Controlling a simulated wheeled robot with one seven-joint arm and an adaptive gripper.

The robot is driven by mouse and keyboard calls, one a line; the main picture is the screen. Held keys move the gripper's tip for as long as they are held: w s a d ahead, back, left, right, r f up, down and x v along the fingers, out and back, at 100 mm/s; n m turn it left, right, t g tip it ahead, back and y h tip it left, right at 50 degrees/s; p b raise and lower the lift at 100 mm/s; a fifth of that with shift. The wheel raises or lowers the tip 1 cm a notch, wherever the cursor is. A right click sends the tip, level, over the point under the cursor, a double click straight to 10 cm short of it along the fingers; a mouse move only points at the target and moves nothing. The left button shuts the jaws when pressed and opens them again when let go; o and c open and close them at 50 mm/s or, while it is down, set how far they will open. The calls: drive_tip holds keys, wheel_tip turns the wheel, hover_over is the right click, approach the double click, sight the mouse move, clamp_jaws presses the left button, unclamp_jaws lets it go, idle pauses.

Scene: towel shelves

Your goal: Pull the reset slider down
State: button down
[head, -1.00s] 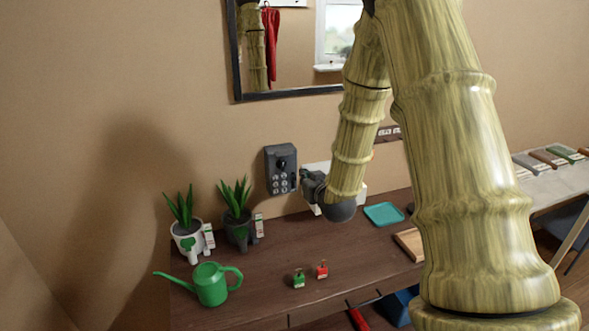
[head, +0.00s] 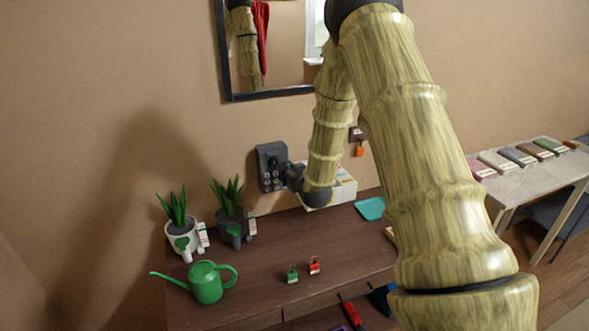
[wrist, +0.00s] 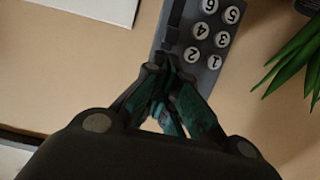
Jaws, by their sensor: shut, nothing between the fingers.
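In the wrist view the keypad box (wrist: 213,62) appears upside down, with numbered white buttons. A dark slider strip (wrist: 173,22) runs along its side, left of the buttons there. My gripper (head: 286,176) is at the right side of the box in the head view. In the wrist view my gripper (wrist: 166,66) is shut and empty, its tips at the near end of the strip. I cannot tell whether they touch it.
A white box (head: 345,188) stands on the desk right of my gripper. Two potted plants (head: 180,222), a green watering can (head: 206,283) and small green and red padlocks (head: 314,265) are on the desk. A framed mirror (head: 224,60) hangs above.

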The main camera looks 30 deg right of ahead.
drive_tip(key=shift+x, duration=0.9)
wheel_tip(320, 180, down, 4)
drive_tip(key=shift+r+b, duration=0.15)
drive_tip(key=shift+b, duration=1.1)
